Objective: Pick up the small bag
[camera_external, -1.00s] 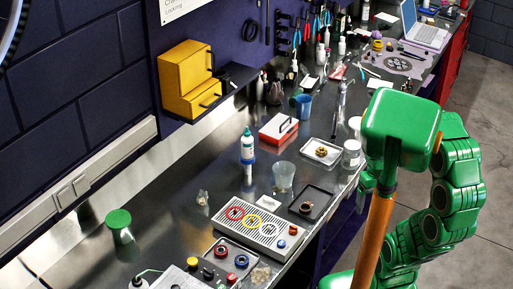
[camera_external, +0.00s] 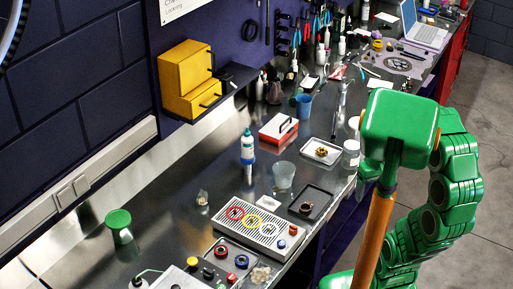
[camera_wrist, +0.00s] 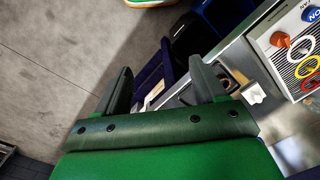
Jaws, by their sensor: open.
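A small clear bag-like item (camera_external: 202,198) with brownish contents sits on the bench top left of the ringed tray in the external view. A second crumpled, pale bag-like item (camera_external: 261,273) lies at the bench's front edge beside the knob panel. I cannot tell for sure which of these is the small bag. My gripper (camera_wrist: 160,85) is open and empty in the wrist view, its two dark fingers apart over the bench's front side and the floor. In the external view it is mostly hidden by my arm, right of the bench edge and away from both items.
A ribbed tray (camera_external: 247,234) carries coloured rings and knobs. Around it are a dark tray (camera_external: 322,196), a clear cup (camera_external: 283,174), a blue-white bottle (camera_external: 247,148) and a green-topped container (camera_external: 119,220). A red-and-white box (camera_external: 278,129) is farther back. Bare bench lies left of the ribbed tray.

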